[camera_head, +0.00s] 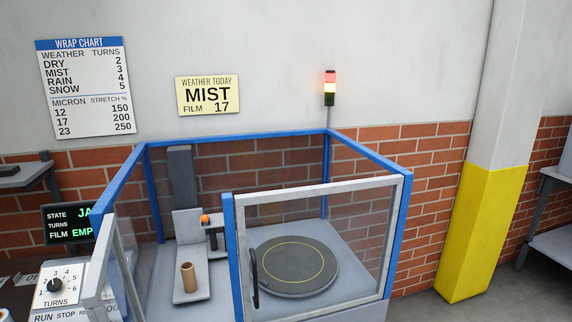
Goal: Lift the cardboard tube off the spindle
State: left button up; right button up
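The cardboard tube (188,277) is a short brown cylinder standing upright on a small grey ledge (192,294) inside the blue-framed enclosure. Its hollow top end faces up. No separate spindle can be made out; any post inside the tube is hidden. Neither of my grippers is in view.
A grey column (181,190) and a bracket with an orange knob (205,219) stand behind the tube. A clear panel (318,245) with a dark handle (254,277) fronts the round turntable (292,266). The front left shows a gap. A control panel (56,288) stands left.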

aim_at(189, 277)
jog(key=k+j, duration=0.1)
jog(key=j, duration=0.45)
jog(key=k+j, duration=0.1)
jog(key=j, duration=0.4)
jog(key=k+j, duration=0.15)
jog(key=j, duration=0.4)
